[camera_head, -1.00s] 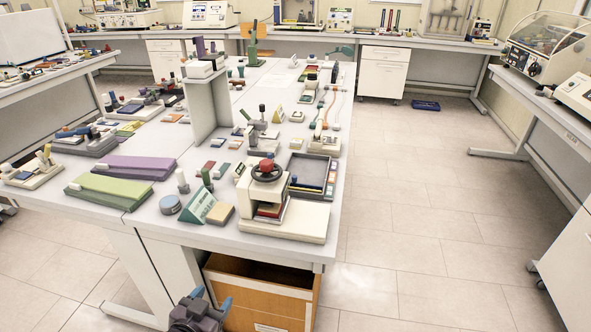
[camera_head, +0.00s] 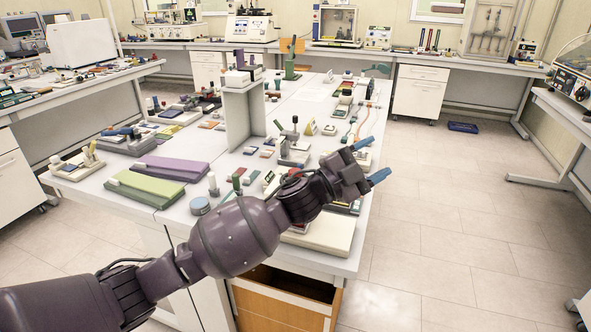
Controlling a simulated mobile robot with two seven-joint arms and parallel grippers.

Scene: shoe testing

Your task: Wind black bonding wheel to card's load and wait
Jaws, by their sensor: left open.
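My left arm reaches in from the lower left across the near end of the white bench. My left gripper (camera_head: 371,160) has blue fingertips spread apart with nothing between them. It is over the bench's right edge, beyond the small press. The press's cream base (camera_head: 330,236) shows below my arm. My forearm and wrist cover most of the press, so I cannot clearly see its black handwheel. The green-and-white card stand beside the press is hidden behind my arm. My right gripper is not in view.
The bench holds a green pad (camera_head: 146,188), a purple pad (camera_head: 172,168), a round grey-blue tin (camera_head: 200,205) and a tall grey stand (camera_head: 238,118). An open wooden drawer (camera_head: 285,305) is under the near end.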

